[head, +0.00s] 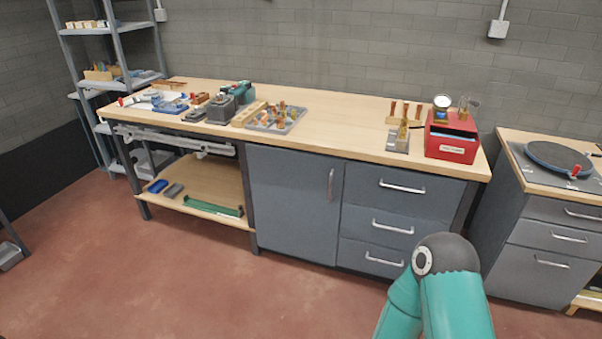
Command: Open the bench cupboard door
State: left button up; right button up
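The bench cupboard door (288,203) is a flat grey panel under the wooden-topped workbench (340,132), left of the drawers. It looks shut, flush with the drawer fronts. Its vertical silver handle (331,184) sits near the upper right edge of the door. A teal and dark grey part of one of my arms shows at the bottom right, in front of the floor and the lowest drawer's right end. Neither gripper shows in the head view.
Three drawers (398,204) with horizontal handles adjoin the door on the right. A red box (452,138) and several tools stand on the bench. An open lower shelf (205,188) lies left of the door. The red floor (200,275) in front is clear.

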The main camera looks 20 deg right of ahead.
aim_at(296, 196)
jog(key=u, duration=0.05)
jog(key=i, duration=1.65)
jog(key=z, duration=0.2)
